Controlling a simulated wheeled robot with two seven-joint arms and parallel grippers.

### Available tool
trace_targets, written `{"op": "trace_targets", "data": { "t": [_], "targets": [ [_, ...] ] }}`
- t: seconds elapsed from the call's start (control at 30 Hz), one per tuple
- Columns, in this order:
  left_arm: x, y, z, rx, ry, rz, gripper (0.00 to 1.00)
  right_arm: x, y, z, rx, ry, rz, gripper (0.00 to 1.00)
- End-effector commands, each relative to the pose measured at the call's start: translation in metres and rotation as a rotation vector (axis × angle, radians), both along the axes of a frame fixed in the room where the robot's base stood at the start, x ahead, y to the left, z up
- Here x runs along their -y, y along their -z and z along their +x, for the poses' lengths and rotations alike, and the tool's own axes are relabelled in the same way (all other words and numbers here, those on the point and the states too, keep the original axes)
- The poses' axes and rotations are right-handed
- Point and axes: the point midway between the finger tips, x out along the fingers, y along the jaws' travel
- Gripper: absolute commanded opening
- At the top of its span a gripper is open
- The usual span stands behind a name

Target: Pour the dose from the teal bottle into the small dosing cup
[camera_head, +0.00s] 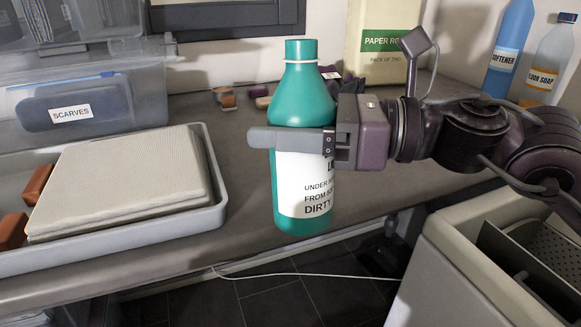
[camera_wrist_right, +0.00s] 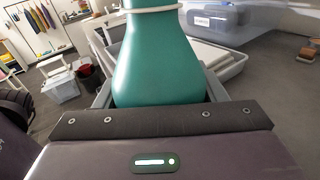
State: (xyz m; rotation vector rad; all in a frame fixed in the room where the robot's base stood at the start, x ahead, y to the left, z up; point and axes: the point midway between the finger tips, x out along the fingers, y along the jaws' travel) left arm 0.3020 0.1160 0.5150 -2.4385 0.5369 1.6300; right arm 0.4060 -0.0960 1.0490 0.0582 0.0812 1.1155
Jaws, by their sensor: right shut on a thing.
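The teal bottle (camera_head: 305,95) is upright near the front edge of the counter in the head view, with a white label on its lower part. My right gripper (camera_head: 280,136) is shut on the bottle around its middle, coming in from the right. One finger crosses the front of the bottle; the other is hidden behind it. The teal bottle (camera_wrist_right: 158,55) also fills the middle of the right wrist view, between the fingers. I cannot tell whether its base touches the counter. I cannot make out the dosing cup. My left gripper is not in view.
A grey tray (camera_head: 216,205) with a beige slab stands left of the bottle. A clear bin labelled scarves (camera_head: 75,110) is behind it. Small items (camera_head: 226,97), a paper roll pack (camera_head: 383,40) and bottles (camera_head: 508,50) stand at the back. A white machine (camera_head: 440,265) is at lower right.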

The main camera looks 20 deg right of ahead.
Motion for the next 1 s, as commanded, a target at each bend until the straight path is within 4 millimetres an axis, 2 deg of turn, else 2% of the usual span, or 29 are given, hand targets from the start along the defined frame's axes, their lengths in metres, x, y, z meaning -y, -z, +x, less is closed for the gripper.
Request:
{"op": "trace_targets", "data": {
  "t": [0.07, 0.37, 0.8, 1.0],
  "targets": [
    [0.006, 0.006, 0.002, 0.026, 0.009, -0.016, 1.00, -0.002, -0.005, -0.003, 0.089, -0.010, -0.001, 0.07],
    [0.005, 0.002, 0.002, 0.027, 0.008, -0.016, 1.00, -0.002, -0.007, -0.003, 0.086, -0.012, -0.001, 0.08],
    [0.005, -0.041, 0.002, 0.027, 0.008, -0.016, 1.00, -0.002, -0.055, -0.003, 0.087, -0.010, -0.004, 0.08],
    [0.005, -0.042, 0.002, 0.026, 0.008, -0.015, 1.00, -0.002, -0.056, -0.003, 0.085, -0.009, -0.005, 0.08]
  ]
}}
